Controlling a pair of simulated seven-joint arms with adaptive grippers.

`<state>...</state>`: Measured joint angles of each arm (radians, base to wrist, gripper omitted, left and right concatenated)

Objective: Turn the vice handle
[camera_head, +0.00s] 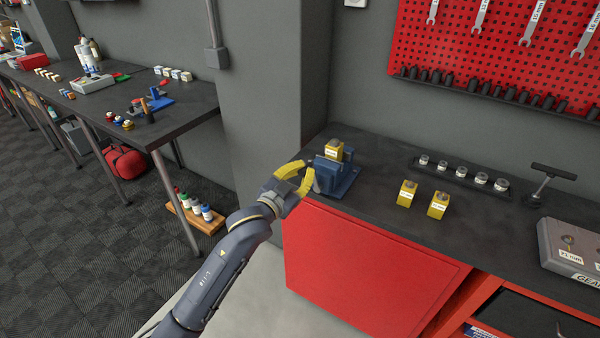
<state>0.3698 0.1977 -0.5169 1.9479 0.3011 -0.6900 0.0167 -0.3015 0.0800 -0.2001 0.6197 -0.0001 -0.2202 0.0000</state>
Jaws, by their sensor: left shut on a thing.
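The blue vice (343,184) stands near the left corner of the dark workbench. A yellow block (334,147) with a white label sits upright at its top, seemingly between the jaws. My left gripper (306,173), with yellow fingers, reaches in from the lower left to the vice's left front side. It is shut on the vice handle there. The fingers and the vice body hide most of the handle, so its angle cannot be told. My right gripper is not in view.
Two yellow blocks (407,194) (438,205) stand right of the vice. Behind them lies a dark rack with several sockets (461,172). A T-handled tool (546,178) and a grey case (575,244) are further right. A grey wall pillar (262,90) rises close behind the vice.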

